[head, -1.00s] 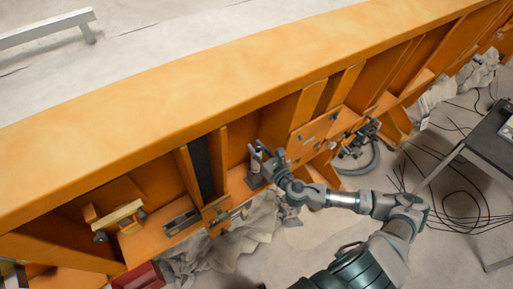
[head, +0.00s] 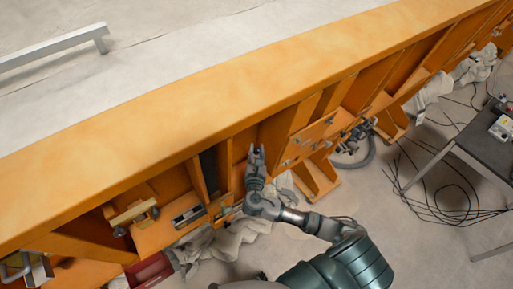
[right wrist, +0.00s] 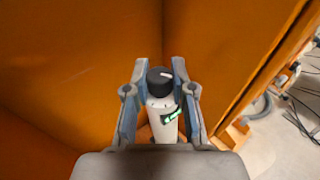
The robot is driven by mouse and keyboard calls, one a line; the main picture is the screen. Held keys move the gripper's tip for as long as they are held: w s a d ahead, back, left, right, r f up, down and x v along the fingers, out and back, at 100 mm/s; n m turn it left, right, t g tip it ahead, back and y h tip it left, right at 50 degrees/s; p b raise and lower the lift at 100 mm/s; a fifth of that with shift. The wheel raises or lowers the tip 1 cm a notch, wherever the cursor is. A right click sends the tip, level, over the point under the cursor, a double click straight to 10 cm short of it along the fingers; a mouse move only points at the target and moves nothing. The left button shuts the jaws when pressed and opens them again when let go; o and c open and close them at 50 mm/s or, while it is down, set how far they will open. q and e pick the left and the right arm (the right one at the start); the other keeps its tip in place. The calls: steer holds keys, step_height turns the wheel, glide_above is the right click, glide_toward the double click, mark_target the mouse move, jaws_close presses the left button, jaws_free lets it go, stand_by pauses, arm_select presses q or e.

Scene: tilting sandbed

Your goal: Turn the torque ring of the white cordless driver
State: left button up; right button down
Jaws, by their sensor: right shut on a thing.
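The white cordless driver (right wrist: 161,120) shows in the right wrist view as a white upright body with a small green-lit display on its side. Its black ring or cap (right wrist: 160,80), with a pale mark, sits at the top between the fingers. My right gripper (right wrist: 160,68) is shut on this black top part, one finger on each side. In the head view my right gripper (head: 256,154) is inside a bay of the orange frame, and I cannot make out the driver there. The driver's lower end is hidden by the gripper body. My left gripper is not in view.
Orange walls (right wrist: 75,60) of the frame stand close around the gripper. A long orange beam (head: 220,105) runs above the bays. A clamp-like tool (head: 133,214) lies in a bay to the left. A dark table (head: 483,140) and loose black cables (head: 450,195) are at the right.

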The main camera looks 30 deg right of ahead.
steer(key=shift+m+g+h, duration=0.3)
steer(key=shift+h, duration=0.1)
steer(key=c, duration=1)
jaws_free()
steer(key=shift+o, duration=0.2)
steer(key=shift+s, duration=0.1)
steer(key=v, duration=1.1)
steer(key=shift+s+a, duration=0.25)
steer(key=shift+a, duration=0.05)
steer(key=shift+f, duration=0.1)
